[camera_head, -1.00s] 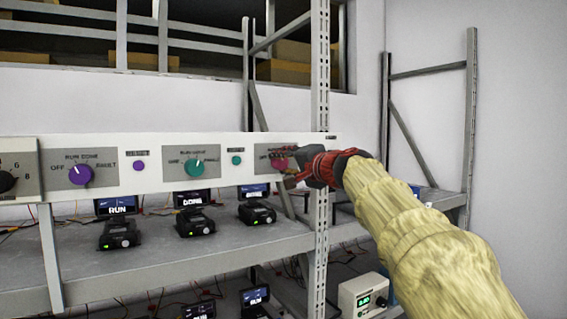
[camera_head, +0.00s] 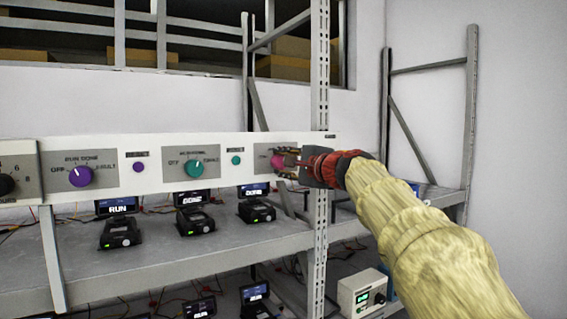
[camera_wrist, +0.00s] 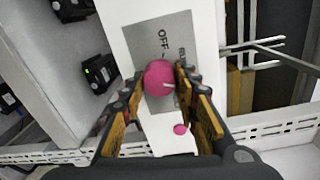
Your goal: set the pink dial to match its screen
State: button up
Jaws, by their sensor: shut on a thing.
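The pink dial (camera_head: 277,162) is at the right end of the white panel in the head view, partly covered by my gripper (camera_head: 289,164). In the wrist view the pink dial (camera_wrist: 157,78) sits between the fingertips of my gripper (camera_wrist: 159,80), which is shut on it. A short white mark on the dial points toward the right of that view. The word OFF shows on the grey plate (camera_wrist: 160,25); another label is partly hidden by the right finger. The right-hand screen (camera_head: 253,190), below the panel, seems to read DONE.
A small pink knob (camera_wrist: 180,129) sits near the dial. A teal dial (camera_head: 194,168) and a purple dial (camera_head: 80,176) are farther left on the panel. A slotted rack post (camera_head: 319,120) stands close beside my gripper. Several black devices sit on the shelf (camera_head: 160,255).

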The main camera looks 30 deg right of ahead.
jog(key=shift+f, duration=0.1)
dwell(0.3)
jog(key=o, duration=1)
jog(key=shift+o, duration=0.8)
jog(key=shift+s, duration=0.1)
jog(key=s, duration=1.1)
jog(key=shift+s+d+r, duration=0.25)
jog(key=shift+s+r, duration=0.05)
jog(key=shift+s, duration=0.1)
